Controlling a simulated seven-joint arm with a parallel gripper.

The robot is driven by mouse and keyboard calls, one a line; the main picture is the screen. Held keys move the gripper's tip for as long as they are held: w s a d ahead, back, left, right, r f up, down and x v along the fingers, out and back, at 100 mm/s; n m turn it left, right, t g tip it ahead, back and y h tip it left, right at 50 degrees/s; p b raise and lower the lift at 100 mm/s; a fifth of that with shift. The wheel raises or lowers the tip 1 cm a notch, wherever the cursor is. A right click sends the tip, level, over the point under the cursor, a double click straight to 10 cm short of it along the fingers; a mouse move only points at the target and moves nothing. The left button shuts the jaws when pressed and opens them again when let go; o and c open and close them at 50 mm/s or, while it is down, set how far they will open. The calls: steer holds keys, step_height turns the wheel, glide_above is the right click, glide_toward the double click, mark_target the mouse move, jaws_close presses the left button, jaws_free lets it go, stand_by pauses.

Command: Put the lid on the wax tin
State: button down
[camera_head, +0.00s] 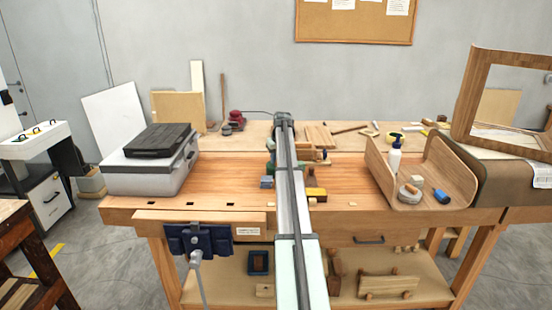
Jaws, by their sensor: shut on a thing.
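A low round grey tin (410,195), which looks like the wax tin, stands inside the bent wooden piece on the right of the bench. A small brown wooden thing shows at its top; I cannot tell whether this is part of it. I cannot make out a separate lid. My arm runs from the bottom middle up over the bench and covers a strip of it.
A grey case (150,176) stands at left, a wooden frame (466,92) at right. The bench (225,177) is clear left of centre.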

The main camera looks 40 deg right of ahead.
steer(key=shift+f, duration=0.25)
stand_by(0.6)
steer(key=c, duration=0.6)
jaws_free()
steer(key=shift+r, duration=0.1)
steer(key=shift+r, duration=3.95)
